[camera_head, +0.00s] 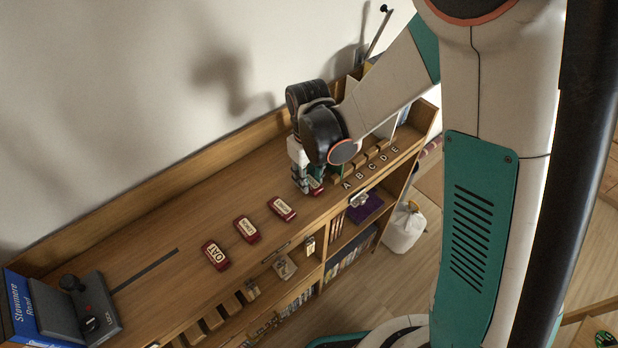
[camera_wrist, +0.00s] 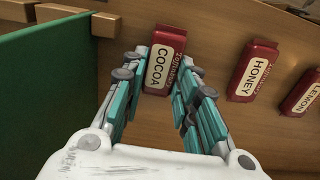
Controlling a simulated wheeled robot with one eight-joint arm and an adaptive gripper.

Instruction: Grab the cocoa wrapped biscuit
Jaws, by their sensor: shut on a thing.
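The cocoa wrapped biscuit (camera_wrist: 165,62) is a red packet with a white label reading COCOA. In the wrist view it stands between the two fingers of my gripper (camera_wrist: 165,78), which is shut on it, a finger on each long side. In the head view my gripper (camera_head: 305,185) is low at the shelf top, and only a red bit of the cocoa biscuit (camera_head: 317,188) shows beside the fingers. The biscuit appears to be at the wooden surface; I cannot tell whether it is lifted.
The honey biscuit (camera_wrist: 253,70) and lemon biscuit (camera_wrist: 303,92) lie to the right in the wrist view. The oat biscuit (camera_head: 215,255) is farther left on the shelf top. A green panel (camera_wrist: 55,90) stands close beside my gripper. A black joystick box (camera_head: 85,305) sits far left.

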